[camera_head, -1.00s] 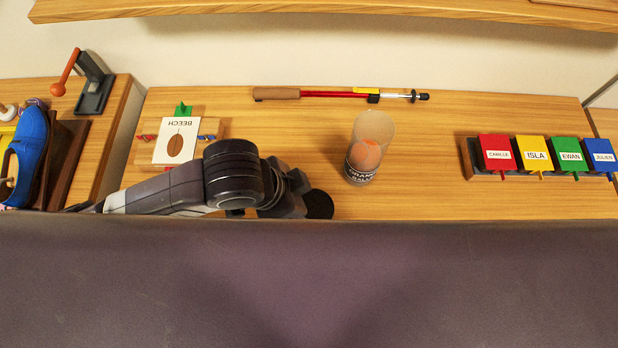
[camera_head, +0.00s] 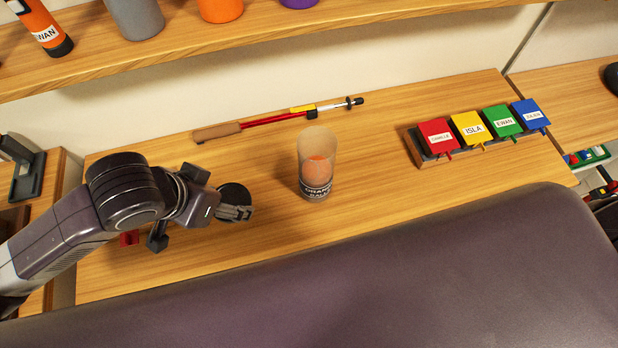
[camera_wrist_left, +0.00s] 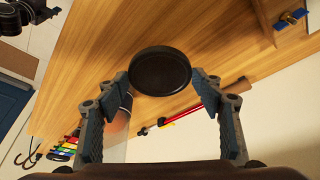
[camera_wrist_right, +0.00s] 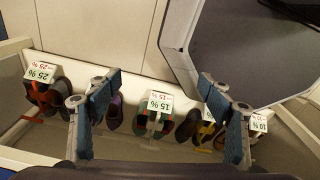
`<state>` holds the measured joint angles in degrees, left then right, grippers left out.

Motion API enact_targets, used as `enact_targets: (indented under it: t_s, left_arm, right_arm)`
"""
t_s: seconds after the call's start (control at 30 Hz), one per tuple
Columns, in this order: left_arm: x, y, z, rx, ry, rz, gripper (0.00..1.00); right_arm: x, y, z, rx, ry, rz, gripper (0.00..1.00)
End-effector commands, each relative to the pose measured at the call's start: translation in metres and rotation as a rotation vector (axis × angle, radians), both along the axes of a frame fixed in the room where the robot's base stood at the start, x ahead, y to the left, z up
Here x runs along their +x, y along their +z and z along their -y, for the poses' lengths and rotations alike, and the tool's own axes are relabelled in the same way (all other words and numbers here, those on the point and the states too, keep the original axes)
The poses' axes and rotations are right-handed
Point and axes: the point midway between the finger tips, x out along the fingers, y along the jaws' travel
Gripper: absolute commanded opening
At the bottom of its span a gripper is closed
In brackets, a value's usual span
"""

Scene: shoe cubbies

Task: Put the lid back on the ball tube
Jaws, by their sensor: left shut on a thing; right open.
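The ball tube (camera_head: 313,170) is a clear cylinder standing upright on the wooden bench, with an orange ball inside and a dark lettered band at its base. Its top looks open. My left gripper (camera_head: 236,205) is left of the tube and apart from it. It is shut on the round black lid (camera_wrist_left: 160,71), which shows between the fingertips in the left wrist view. In that view the tube is partly hidden behind the left finger. My right gripper (camera_wrist_right: 164,95) is open and empty in the right wrist view, and is not in the head view.
A red pump-like rod (camera_head: 275,119) lies behind the tube. Coloured name-tagged blocks (camera_head: 470,128) stand in a rack at the right. A shelf (camera_head: 200,50) with bottles runs above. Shoes with price cards (camera_wrist_right: 155,115) are below my right gripper.

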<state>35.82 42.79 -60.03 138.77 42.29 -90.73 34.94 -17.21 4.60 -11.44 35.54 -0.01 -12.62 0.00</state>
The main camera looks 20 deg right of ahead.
Motion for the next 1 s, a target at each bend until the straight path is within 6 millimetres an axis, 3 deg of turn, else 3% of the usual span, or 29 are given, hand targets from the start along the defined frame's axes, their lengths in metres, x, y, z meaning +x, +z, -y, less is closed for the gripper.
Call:
enact_targets:
  t_s: [0.03, 0.2, 0.4, 0.57, 0.83, 1.0]
  left_arm:
    - [0.022, 0.017, -0.018, 0.004, 0.099, 0.016, 0.52]
    - [0.064, 0.069, -0.065, -0.001, 0.414, 0.012, 0.52]
    - [0.085, 0.112, -0.098, -0.002, 0.653, 0.004, 0.52]
    - [0.090, 0.126, -0.108, -0.002, 0.729, 0.000, 0.52]
    - [0.090, 0.127, -0.109, -0.001, 0.741, -0.003, 0.52]
    - [0.090, 0.127, -0.109, -0.001, 0.739, -0.002, 0.52]
  right_arm:
    - [0.000, 0.000, 0.000, 0.000, 0.000, 0.000, 0.73]
    - [0.000, 0.000, -0.001, 0.001, -0.001, 0.001, 0.73]
    - [0.000, 0.000, -0.002, 0.002, -0.001, 0.001, 0.73]
    - [0.000, 0.000, -0.002, 0.002, -0.001, 0.001, 0.73]
    - [0.000, 0.000, -0.001, 0.002, 0.000, 0.001, 0.73]
    - [0.001, 0.000, -0.002, 0.001, 0.000, 0.001, 0.56]
